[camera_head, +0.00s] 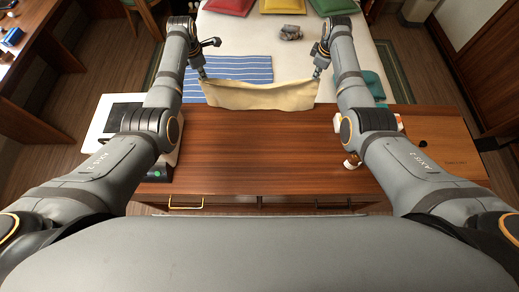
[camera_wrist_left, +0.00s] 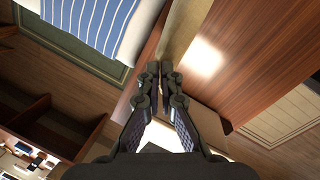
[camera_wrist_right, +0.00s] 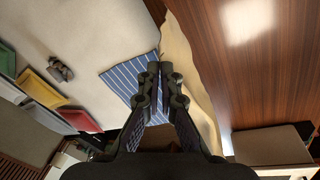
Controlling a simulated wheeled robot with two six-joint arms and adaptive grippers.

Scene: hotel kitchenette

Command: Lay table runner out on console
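The table runner, a cream cloth (camera_head: 260,97), is stretched between my two grippers and hangs with a slight sag at the far edge of the console. The console (camera_head: 255,150) has a bare brown wooden top in its middle. My left gripper (camera_head: 201,75) is shut on the runner's left upper corner; the cloth also shows in the left wrist view (camera_wrist_left: 184,30). My right gripper (camera_head: 317,71) is shut on its right upper corner; the cloth runs beside the fingers in the right wrist view (camera_wrist_right: 192,75). The fingertips partly hide the gripped corners.
A white-and-black item (camera_head: 103,117) lies at the console's left end, partly behind my left arm. A wooden board (camera_head: 440,145) and small items lie at the right end. Beyond stands a bed (camera_head: 262,35) with a blue-striped cloth (camera_head: 238,68) and several cushions.

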